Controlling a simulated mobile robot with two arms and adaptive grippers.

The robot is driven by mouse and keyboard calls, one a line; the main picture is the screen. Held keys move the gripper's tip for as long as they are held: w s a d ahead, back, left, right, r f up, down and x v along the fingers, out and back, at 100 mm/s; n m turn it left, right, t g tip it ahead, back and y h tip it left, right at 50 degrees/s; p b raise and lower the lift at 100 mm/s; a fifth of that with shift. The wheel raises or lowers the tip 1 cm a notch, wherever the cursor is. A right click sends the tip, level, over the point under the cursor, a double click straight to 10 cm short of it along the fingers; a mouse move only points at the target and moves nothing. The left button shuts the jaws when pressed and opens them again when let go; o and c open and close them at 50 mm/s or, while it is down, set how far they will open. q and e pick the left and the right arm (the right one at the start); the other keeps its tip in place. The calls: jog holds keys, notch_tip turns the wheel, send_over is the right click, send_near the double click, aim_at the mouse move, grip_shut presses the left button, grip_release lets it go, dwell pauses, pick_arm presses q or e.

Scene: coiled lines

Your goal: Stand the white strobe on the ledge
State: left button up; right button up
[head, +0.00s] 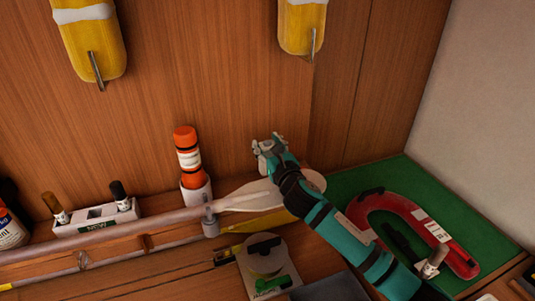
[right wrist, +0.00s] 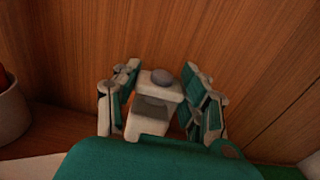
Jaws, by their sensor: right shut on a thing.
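The white strobe (right wrist: 157,97), a small pale block with a grey round knob on top, sits between the two fingers of my right gripper (right wrist: 162,100) in the right wrist view. In the head view my right gripper (head: 268,147) is in front of the wood back wall, above the right part of the ledge (head: 158,203). The strobe is small there and mostly hidden by the fingers. It looks roughly upright in the wrist view. I cannot tell its exact height over the ledge. My left gripper is out of view.
An orange and white flare (head: 188,160) stands in a white cup (head: 196,194) left of my gripper. A long paddle (head: 245,197) lies across the front. A white holder (head: 97,220) is farther left. A red horseshoe buoy (head: 462,262) lies on a green mat (head: 405,180) at right.

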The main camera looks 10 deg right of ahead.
aim_at(262, 167)
notch_tip(262, 167, down, 3)
jog(key=shift+w+r, duration=0.15)
jog(key=shift+f+b, duration=0.4)
jog(key=shift+f, duration=0.25)
jog(key=o, duration=1.4)
jog(key=shift+f, duration=0.1)
jog(key=shift+c, duration=0.2)
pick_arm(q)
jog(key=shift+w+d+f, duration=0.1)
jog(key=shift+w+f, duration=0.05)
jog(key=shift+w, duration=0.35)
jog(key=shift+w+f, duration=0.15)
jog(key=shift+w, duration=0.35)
